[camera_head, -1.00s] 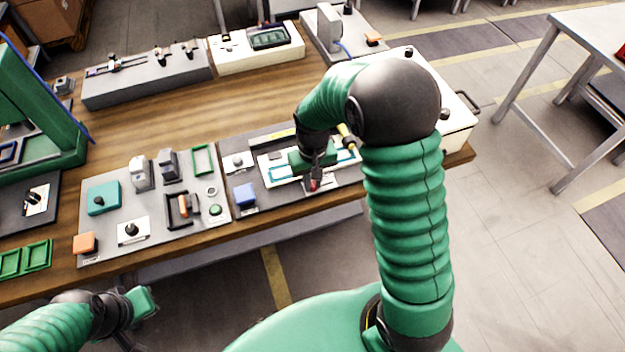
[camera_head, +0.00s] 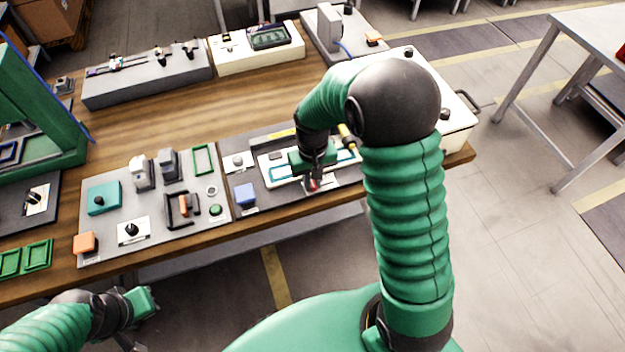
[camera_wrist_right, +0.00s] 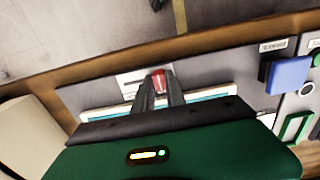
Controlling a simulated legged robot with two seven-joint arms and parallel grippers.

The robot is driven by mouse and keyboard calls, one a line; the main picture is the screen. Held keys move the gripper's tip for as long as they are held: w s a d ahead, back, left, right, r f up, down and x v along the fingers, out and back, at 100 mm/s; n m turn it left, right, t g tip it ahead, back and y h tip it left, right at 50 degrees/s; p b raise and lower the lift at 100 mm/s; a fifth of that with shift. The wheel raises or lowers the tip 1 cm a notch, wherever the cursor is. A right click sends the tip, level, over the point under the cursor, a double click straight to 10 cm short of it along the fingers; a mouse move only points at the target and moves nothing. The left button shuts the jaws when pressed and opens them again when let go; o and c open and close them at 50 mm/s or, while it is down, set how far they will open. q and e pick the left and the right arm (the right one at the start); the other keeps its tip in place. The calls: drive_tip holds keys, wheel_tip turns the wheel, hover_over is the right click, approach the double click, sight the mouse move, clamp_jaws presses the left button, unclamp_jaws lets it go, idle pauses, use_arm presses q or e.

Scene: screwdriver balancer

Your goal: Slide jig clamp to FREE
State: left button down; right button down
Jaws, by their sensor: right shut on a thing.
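The jig clamp slider has a red knob (camera_wrist_right: 159,80) on a small white plate (camera_wrist_right: 130,84) at the front of the grey jig panel (camera_head: 268,205). My right gripper (camera_head: 314,181) is over this panel and shut on the red knob; in the right wrist view its two dark fingers (camera_wrist_right: 160,92) close around it. Part of the knob and most of the slot are hidden by the fingers, and I cannot read the plate's markings. My left gripper (camera_head: 143,301) is low at the left, off the table's front edge, and its jaws are too unclear to judge.
A blue block (camera_head: 245,194) sits on the jig panel left of my right gripper. A white tray with a teal outline (camera_head: 277,172) lies behind the gripper. A grey panel (camera_head: 155,225) with switches stands at left. The wooden table (camera_head: 250,115) has bare room behind.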

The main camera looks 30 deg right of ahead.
drive_tip(key=shift+a+r+p, duration=0.2)
drive_tip(key=shift+a+p, duration=0.25)
drive_tip(key=shift+p, duration=0.2)
drive_tip(key=shift+w+f, duration=0.15)
drive_tip(key=shift+f, duration=0.1)
drive_tip(key=c, duration=1.6)
unclamp_jaws()
drive_tip(key=shift+o, duration=1.1)
drive_tip(key=shift+a, duration=0.2)
drive_tip(key=shift+r, duration=0.15)
wheel_tip(320, 180, up, 16)
drive_tip(key=shift+w+r+p, duration=0.1)
drive_tip(key=shift+r+p, duration=0.15)
drive_tip(key=shift+p, duration=0.5)
